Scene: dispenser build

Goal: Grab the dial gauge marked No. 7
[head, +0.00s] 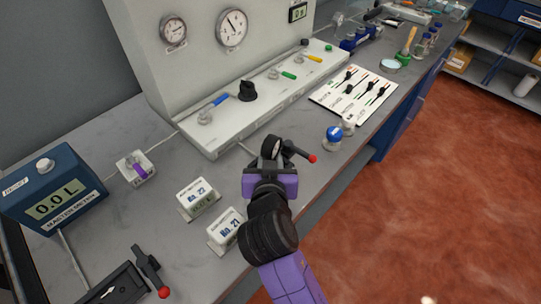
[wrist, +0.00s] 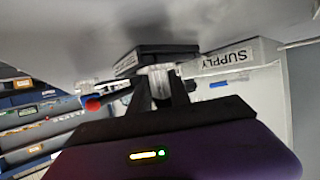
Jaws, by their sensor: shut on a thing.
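My gripper (head: 270,166) is over the bench in front of the wall panel. A black lever with a red knob (head: 312,159) is just to the right, and the knob also shows in the wrist view (wrist: 93,103). I cannot tell whether the gauge touches anything.
The panel carries two round gauges (head: 232,28) (head: 173,30) and coloured levers. White boxes marked No. 22 (head: 198,195) and No. 21 (head: 226,228) stand left of my gripper. Blue-capped jar (head: 333,137) and white slider board (head: 355,92) are to the right. A blue display box (head: 55,185) stands left.

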